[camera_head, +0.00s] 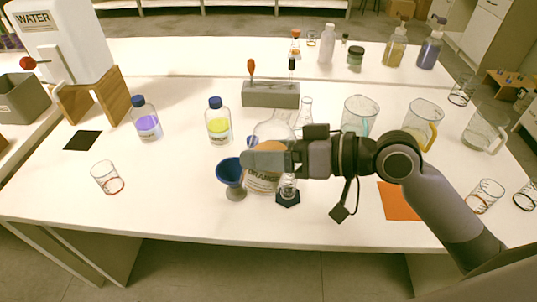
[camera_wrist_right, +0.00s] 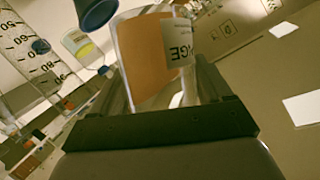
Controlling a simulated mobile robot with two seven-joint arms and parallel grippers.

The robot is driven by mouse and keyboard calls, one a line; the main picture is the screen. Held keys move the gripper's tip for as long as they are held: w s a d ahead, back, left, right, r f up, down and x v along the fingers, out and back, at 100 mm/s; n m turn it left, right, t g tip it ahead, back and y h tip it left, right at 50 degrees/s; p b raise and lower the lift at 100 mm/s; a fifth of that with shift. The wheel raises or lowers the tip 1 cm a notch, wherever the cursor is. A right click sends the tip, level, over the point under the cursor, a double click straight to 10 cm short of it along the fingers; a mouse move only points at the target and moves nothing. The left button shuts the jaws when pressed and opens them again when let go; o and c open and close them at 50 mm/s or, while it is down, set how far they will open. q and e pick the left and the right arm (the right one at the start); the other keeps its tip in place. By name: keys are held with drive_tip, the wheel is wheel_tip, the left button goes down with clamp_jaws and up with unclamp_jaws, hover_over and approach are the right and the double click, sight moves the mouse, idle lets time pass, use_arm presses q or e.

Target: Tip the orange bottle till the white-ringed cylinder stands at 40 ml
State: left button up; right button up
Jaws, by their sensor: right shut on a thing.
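The orange bottle (camera_head: 263,182) is clear, with orange liquid and a white ORANGE label. My right gripper (camera_head: 268,160) is shut around its body. In the right wrist view the bottle (camera_wrist_right: 150,60) sits between the fingers (camera_wrist_right: 160,95), its liquid and part of the label showing. A clear measuring cylinder on a dark base (camera_head: 287,197) stands just right of the bottle, partly behind my gripper. A graduated scale (camera_wrist_right: 30,50) shows at left in the wrist view. I cannot make out a white ring or the cylinder's level. My left gripper is not in view.
A blue cup on a grey foot (camera_head: 231,174) stands close left of the bottle. Purple (camera_head: 146,122) and yellow (camera_head: 218,124) bottles, a grey block (camera_head: 270,95) and glass jugs (camera_head: 422,122) stand behind. The table's front left is mostly clear.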

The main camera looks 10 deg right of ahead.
use_arm(q)
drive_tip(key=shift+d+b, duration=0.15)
drive_tip(key=shift+b, duration=0.15)
use_arm(e)
drive_tip(key=shift+w+d+r+m+y, duration=0.2)
drive_tip(key=shift+r+m+y, duration=0.2)
drive_tip(key=shift+m, duration=0.1)
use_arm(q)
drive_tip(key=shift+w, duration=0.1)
use_arm(e)
drive_tip(key=shift+s+r+m+y, duration=0.1)
drive_tip(key=shift+r+m+y, duration=0.3)
drive_tip(key=shift+m, duration=0.2)
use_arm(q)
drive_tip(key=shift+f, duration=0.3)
use_arm(e)
drive_tip(key=shift+a+f+m, duration=0.15)
drive_tip(key=shift+m, duration=0.25)
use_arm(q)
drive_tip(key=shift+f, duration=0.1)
use_arm(e)
drive_tip(key=shift+s, duration=0.1)
use_arm(q)
drive_tip(key=shift+b, duration=0.45)
use_arm(e)
drive_tip(key=shift+s+a+f+m+y, duration=0.1)
drive_tip(key=shift+a+f+m+y, duration=0.05)
drive_tip(key=shift+m+y, duration=0.2)
